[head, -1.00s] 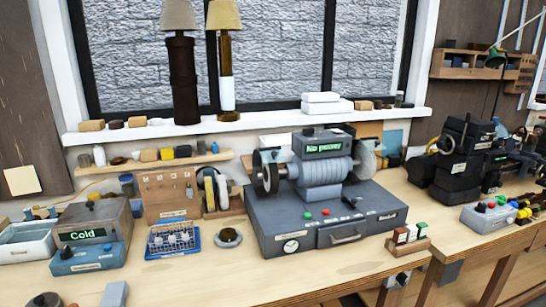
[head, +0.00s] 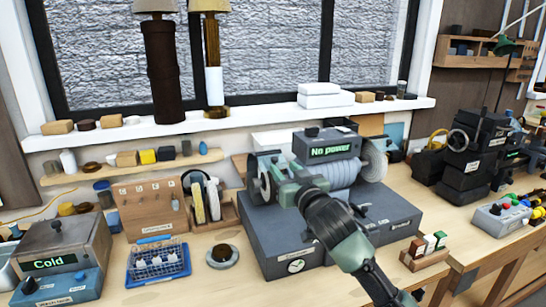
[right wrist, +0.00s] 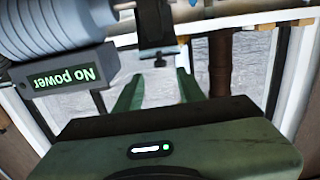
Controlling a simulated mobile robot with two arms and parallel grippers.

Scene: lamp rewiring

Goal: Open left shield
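A grey bench grinder with a ribbed motor (head: 335,172) stands on the workbench. Its left shield (head: 266,158) is a small dark plate above the left wheel (head: 254,182), partly covered by my right gripper. In the right wrist view the shield (right wrist: 154,22) appears upside down, just beyond the fingertips. My right gripper (head: 281,171) is at the grinder's left wheel. The right wrist view shows its two green fingers (right wrist: 158,78) spread apart, with nothing held between them. Contact with the shield cannot be told. My left gripper is not in view.
The grinder's display (head: 327,146) reads "No power". A round dish (head: 222,255) and a blue wire basket (head: 158,262) lie in front. A small block stand (head: 427,252) is at the right.

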